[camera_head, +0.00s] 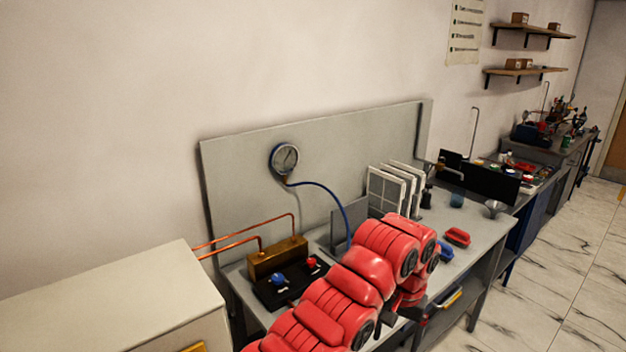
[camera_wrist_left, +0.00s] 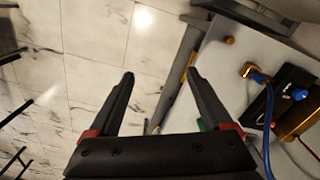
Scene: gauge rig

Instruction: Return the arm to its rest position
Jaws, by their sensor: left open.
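My left arm (camera_head: 345,285), red and segmented, reaches over the front of the grey bench (camera_head: 478,232) and bends down at its far end. In the left wrist view my left gripper (camera_wrist_left: 160,74) is open with nothing between its two black fingers. It hangs by the bench's edge, with tiled floor on one side and the bench top on the other. In the head view the arm mostly hides the gripper. My right gripper is in neither view.
A gauge (camera_head: 285,159) with a blue hose (camera_head: 335,200) is on the back panel. A brass block (camera_head: 277,257) with blue and red knobs stands left of my arm. A cabinet (camera_head: 120,295) is at left.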

